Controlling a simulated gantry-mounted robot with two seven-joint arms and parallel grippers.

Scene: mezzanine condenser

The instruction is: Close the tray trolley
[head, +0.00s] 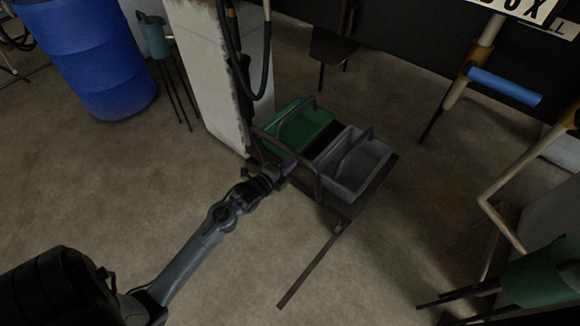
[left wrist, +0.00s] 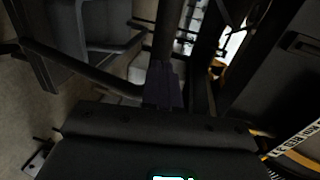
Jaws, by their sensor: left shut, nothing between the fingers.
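The tray trolley (head: 372,194) is a low dark frame on the floor, right of centre in the head view. It carries a green tray (head: 312,122) and a grey tray (head: 362,176), each with a raised handle. A dark bar (head: 310,265) extends from its near corner along the floor. My left gripper (head: 290,167) is at the trolley's near left side, by the upright dark frame. In the left wrist view, its fingers (left wrist: 162,86) are shut and empty, close to dark tubing (left wrist: 85,62); contact is unclear. My right gripper is out of view.
A pale pillar (head: 215,70) with hanging black hoses stands directly behind the trolley's left side. A blue barrel (head: 90,55) is at upper left. Bent pipework (head: 500,185) and a green stand (head: 540,275) are at right. The floor in front is clear.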

